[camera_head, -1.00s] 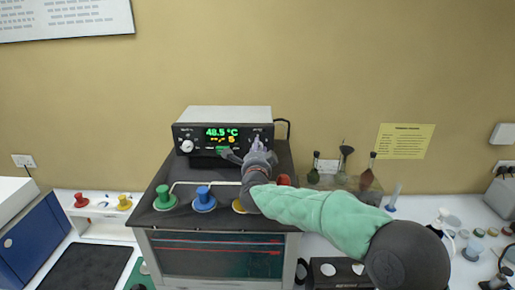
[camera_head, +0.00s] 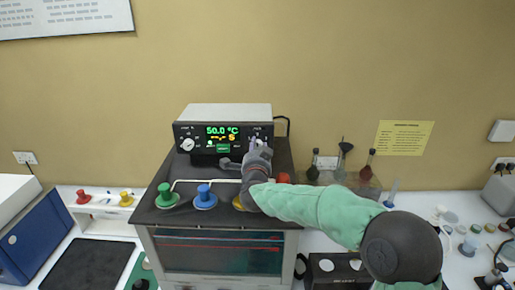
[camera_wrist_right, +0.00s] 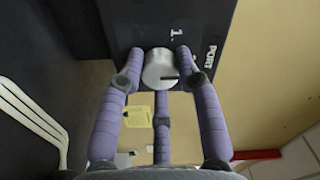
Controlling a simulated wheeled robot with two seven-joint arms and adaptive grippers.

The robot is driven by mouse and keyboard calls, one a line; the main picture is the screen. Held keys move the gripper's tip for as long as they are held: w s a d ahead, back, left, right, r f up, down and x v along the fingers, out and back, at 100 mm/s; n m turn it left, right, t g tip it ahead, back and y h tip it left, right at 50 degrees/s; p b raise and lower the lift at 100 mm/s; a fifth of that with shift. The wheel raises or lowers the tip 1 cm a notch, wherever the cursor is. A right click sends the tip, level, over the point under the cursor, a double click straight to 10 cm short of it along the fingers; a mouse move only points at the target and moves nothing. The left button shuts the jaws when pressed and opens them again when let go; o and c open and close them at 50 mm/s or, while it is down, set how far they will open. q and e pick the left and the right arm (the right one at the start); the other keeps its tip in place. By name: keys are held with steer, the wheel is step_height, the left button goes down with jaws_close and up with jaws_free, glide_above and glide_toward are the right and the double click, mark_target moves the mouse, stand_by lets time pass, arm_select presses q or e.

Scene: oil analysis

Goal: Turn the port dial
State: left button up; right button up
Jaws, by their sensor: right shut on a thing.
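The silver port dial (camera_wrist_right: 160,68) is on the black front panel of the control unit, beside the printed word PORT and a 1. A dark mark shows on its face. My right gripper (camera_wrist_right: 160,72) has its purple fingers around the dial and is shut on it. In the head view, my right gripper (camera_head: 257,148) is at the right end of the control unit's (camera_head: 222,113) front and hides the dial. The display (camera_head: 222,131) reads 50.0 °C in green. My left gripper is not in view.
The control unit stands at the back of a dark-topped cabinet. Green (camera_head: 166,197) and blue (camera_head: 205,198) knobbed pieces stand in front, with yellow and red ones partly behind my right arm. Flasks (camera_head: 366,172) stand to the right. A white knob (camera_head: 187,145) is on the panel's left.

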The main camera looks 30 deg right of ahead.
steer(key=shift+f, duration=0.1)
steer(key=o, duration=1.1)
steer(key=shift+o, duration=0.2)
steer(key=v, duration=1.2)
steer(key=shift+a, duration=0.1)
